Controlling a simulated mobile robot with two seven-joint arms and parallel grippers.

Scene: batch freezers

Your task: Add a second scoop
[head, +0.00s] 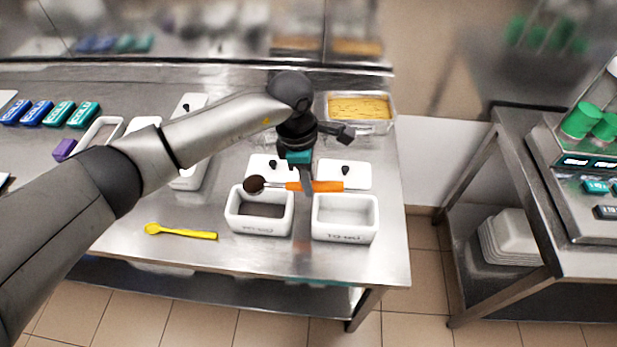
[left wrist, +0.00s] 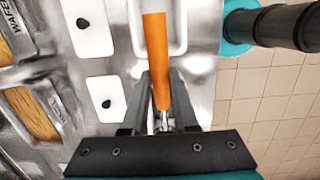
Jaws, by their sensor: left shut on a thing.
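My left gripper (head: 308,187) is shut on the orange handle (head: 330,186) of a scoop, and the handle also shows between the fingers in the left wrist view (left wrist: 157,60). The scoop lies about level, with its head to the left carrying a dark brown ball (head: 254,184). The ball is above the back left part of the left white tub (head: 260,227). The right white tub (head: 345,232) is beside it, under the handle side. Both tubs are open, with dark lettering on the front. The left tub's inside looks darker; its contents are unclear. My right gripper is not in view.
Two white lids with black knobs (head: 268,160) (head: 343,174) lie behind the tubs. A yellow spoon (head: 180,231) lies front left. A pan of wafers (head: 359,107) stands at the back right. Blue and green boxes (head: 60,113) are far left. The counter's right edge is near the right tub.

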